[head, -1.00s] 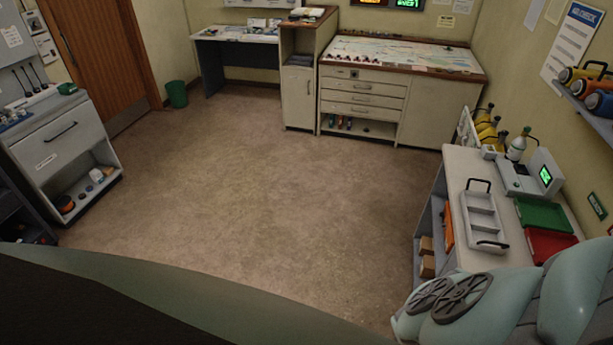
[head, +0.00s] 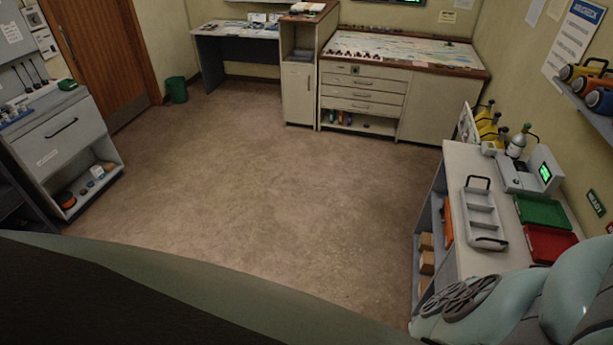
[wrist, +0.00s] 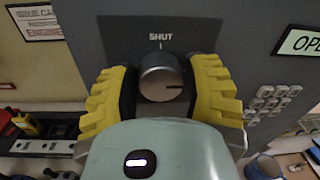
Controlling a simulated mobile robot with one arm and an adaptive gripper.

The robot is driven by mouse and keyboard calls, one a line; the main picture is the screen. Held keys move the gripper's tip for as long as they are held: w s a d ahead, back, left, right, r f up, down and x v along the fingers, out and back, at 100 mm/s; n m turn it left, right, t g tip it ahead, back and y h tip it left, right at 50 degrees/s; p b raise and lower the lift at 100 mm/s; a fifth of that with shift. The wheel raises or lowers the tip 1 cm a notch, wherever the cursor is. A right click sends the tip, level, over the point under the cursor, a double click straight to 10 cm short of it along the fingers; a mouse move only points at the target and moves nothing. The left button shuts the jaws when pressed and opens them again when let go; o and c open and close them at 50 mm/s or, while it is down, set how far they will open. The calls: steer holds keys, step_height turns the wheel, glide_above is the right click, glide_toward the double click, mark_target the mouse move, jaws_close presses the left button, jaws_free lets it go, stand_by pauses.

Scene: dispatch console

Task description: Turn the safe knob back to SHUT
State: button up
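The safe knob (wrist: 161,78) is a round silver dial on a dark grey panel in the wrist view. The word SHUT and a short tick stand straight above it. A dark mark on the knob's face points to the right, away from the tick. My gripper (wrist: 163,72) has a yellow finger on each side of the knob. The fingers are spread around it; I see no clear grip on it, and contact is hard to judge. The OPEN sign (wrist: 300,42) is partly cut off at right. I cannot make out the knob or gripper in the head view.
In the wrist view, a key block (wrist: 270,100) is right of the knob, and a red-and-black item (wrist: 18,124) is lower left. In the head view, a side table (head: 458,160) with a divided tray (head: 482,205) stands at right. The middle floor is clear.

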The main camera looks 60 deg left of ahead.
steer(key=c, duration=0.7)
steer(key=shift+b, duration=0.35)
steer(key=n+b, duration=0.1)
steer(key=b, duration=0.1)
steer(key=n+b, duration=0.1)
steer(key=shift+w+a+f+n+b, duration=0.1)
steer(key=shift+f+n+b, duration=0.2)
steer(key=shift+n+b, duration=0.1)
steer(key=n+b, duration=0.5)
steer(key=shift+n+t, duration=0.3)
steer(key=n+b, duration=0.4)
steer(key=n, duration=0.1)
steer(key=shift+n+b, duration=0.3)
steer(key=shift+b, duration=0.1)
steer(key=shift+n+t+b, duration=0.4)
steer(key=shift+n+b, duration=1.25)
steer(key=shift+n, duration=0.65)
